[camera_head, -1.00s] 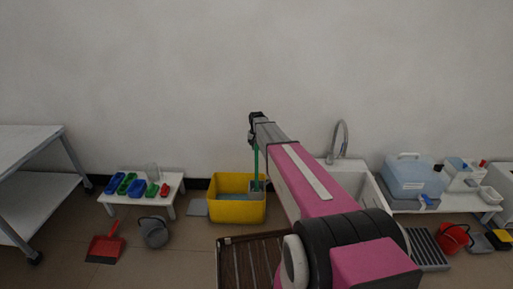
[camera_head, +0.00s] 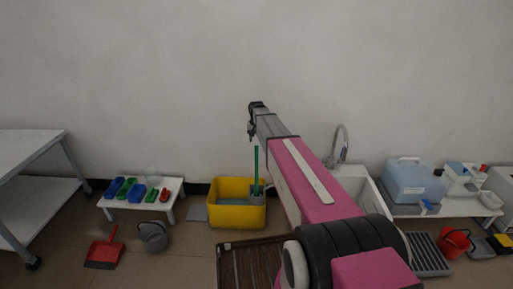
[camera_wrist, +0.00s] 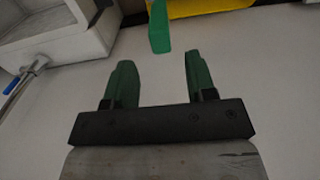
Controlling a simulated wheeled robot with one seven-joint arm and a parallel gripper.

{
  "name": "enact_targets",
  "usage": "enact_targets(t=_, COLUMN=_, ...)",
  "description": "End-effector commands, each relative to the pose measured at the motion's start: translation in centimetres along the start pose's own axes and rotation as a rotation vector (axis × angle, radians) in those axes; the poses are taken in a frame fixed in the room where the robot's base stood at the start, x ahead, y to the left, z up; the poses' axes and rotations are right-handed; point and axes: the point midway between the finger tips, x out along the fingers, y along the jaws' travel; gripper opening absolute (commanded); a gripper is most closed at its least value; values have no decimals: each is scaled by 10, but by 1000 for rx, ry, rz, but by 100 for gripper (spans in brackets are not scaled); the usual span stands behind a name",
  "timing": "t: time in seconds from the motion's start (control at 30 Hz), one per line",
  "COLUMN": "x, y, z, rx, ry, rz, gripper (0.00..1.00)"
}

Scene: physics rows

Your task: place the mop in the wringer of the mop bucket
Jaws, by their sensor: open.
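The mop's green handle (camera_head: 256,166) stands upright at the right side of the yellow mop bucket (camera_head: 232,214). Its lower end goes down into the grey wringer (camera_head: 257,192); the mop head is hidden there. My gripper (camera_head: 251,130) is above the top of the handle, at the end of my outstretched arm. In the wrist view my gripper (camera_wrist: 158,62) has its two dark green fingers spread with nothing between them. The handle's end (camera_wrist: 160,32) lies just beyond the fingertips, apart from them. The bucket (camera_wrist: 200,6) shows at the top edge.
A sink (camera_head: 370,188) with a tap stands right of the bucket. A low white bench (camera_head: 148,202) with blue, green and red items is at the left. A grey pail (camera_head: 153,237) and red dustpan (camera_head: 104,252) lie on the floor. A brown slatted grate (camera_head: 245,265) lies in front.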

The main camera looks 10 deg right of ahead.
Motion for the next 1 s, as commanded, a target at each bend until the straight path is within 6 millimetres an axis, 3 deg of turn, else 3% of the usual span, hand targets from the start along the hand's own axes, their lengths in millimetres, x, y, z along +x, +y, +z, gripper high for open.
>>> enact_targets(t=0.2, x=-29, y=0, z=0, rx=0, ry=0, rz=0, gripper=51)
enact_targets(t=0.33, x=-34, y=1, z=4, rx=-1, ry=-1, rz=0, gripper=51)
enact_targets(t=0.43, x=-29, y=5, z=24, rx=-10, ry=-2, rz=0, gripper=51)
enact_targets(t=0.57, x=-11, y=16, z=80, rx=-37, ry=-3, rz=1, gripper=51)
enact_targets(t=0.8, x=20, y=41, z=207, rx=-107, ry=-1, rz=0, gripper=51)
enact_targets(t=1.0, x=33, y=59, z=297, rx=-161, ry=1, rz=0, gripper=51)
